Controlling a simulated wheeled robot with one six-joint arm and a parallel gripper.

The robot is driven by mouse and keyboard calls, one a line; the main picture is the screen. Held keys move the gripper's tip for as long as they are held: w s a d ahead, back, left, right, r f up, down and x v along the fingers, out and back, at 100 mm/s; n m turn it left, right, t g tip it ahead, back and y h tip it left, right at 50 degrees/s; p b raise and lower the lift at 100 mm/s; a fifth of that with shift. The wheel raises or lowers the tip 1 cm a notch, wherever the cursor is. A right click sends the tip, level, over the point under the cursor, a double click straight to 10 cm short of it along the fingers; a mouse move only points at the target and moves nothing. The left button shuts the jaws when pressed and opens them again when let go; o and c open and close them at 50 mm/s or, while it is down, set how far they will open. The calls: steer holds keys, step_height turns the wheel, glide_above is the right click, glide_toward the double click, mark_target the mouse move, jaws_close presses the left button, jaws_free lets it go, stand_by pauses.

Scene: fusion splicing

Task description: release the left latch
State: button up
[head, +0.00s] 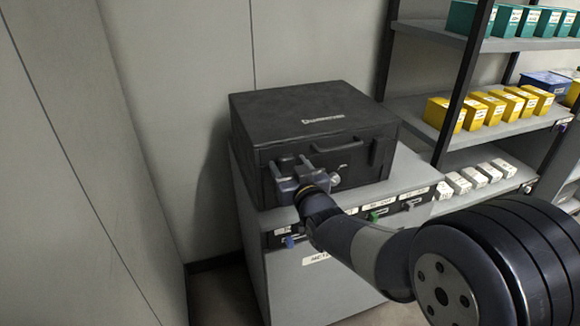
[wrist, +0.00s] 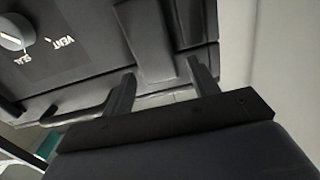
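A black hard case (head: 310,120) with a closed lid stands on a grey cabinet in the head view. My gripper (head: 292,164) is at the left part of the case's front face, its two fingers spread and pointing at the case. In the head view the gripper hides the left latch. In the wrist view a dark raised bar, which looks like the latch (wrist: 150,38), lies on the case front just ahead of and between the fingers of my gripper (wrist: 160,68). The fingers are open; I cannot tell whether they touch it.
A carry handle (head: 381,151) is on the case front, right of my gripper. A round vent knob (wrist: 14,32) shows at upper left in the wrist view. The grey cabinet (head: 325,285) has labelled drawers. A wall is at left; shelves with yellow boxes (head: 487,107) are at right.

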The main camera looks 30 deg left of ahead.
jaws_close()
stand_by(0.4)
